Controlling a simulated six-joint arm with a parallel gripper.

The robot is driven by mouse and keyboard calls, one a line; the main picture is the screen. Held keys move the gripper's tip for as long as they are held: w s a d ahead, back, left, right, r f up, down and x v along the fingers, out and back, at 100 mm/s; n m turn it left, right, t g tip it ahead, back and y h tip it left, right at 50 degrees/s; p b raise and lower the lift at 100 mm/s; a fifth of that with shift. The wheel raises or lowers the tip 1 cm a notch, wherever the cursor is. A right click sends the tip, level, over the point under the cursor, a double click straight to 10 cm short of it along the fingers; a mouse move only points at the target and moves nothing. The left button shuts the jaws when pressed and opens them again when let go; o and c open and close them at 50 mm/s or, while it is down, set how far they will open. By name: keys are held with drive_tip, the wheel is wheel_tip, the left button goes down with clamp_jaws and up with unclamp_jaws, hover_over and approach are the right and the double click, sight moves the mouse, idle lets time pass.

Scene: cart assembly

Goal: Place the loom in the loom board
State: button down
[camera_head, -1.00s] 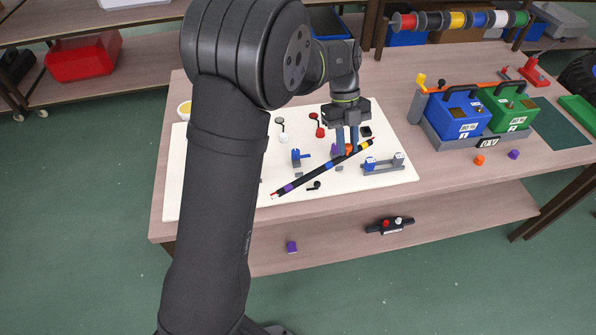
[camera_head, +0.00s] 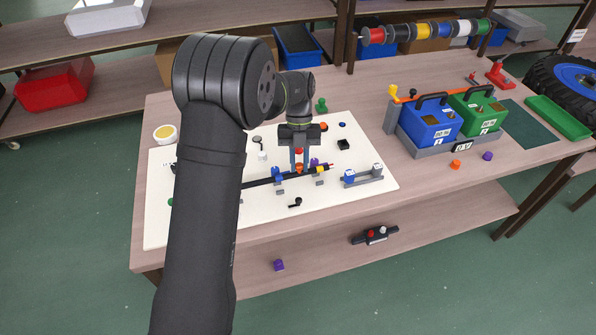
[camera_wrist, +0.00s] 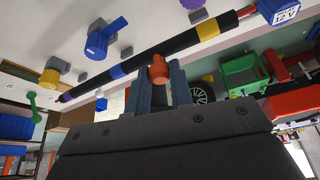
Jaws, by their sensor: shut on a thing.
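The loom (camera_head: 258,183) is a thin black rod with coloured bands and red-tipped ends. The loom lies roughly along a row of small coloured clips, including a blue one (camera_head: 277,174). My arm hides its left end in the head view. In the wrist view, the loom (camera_wrist: 170,47) crosses just beyond my fingers (camera_wrist: 160,92), with an orange piece (camera_wrist: 159,70) between them. I cannot tell whether it is seated in the clips.
A grey bracket with blue-and-white blocks (camera_head: 362,175) stands on the board's right side. Blue (camera_head: 431,124) and green (camera_head: 478,113) boxes stand in a grey holder farther right. A yellow bowl (camera_head: 165,134) is at the back left.

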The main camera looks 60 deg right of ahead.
sight(299, 172)
drive_tip(key=shift+w+f, duration=0.15)
drive_tip(key=shift+f, duration=1.95)
drive_tip(key=c, duration=1.3)
unclamp_jaws()
drive_tip(key=shift+f, duration=0.1)
drive_tip(key=v, duration=1.2)
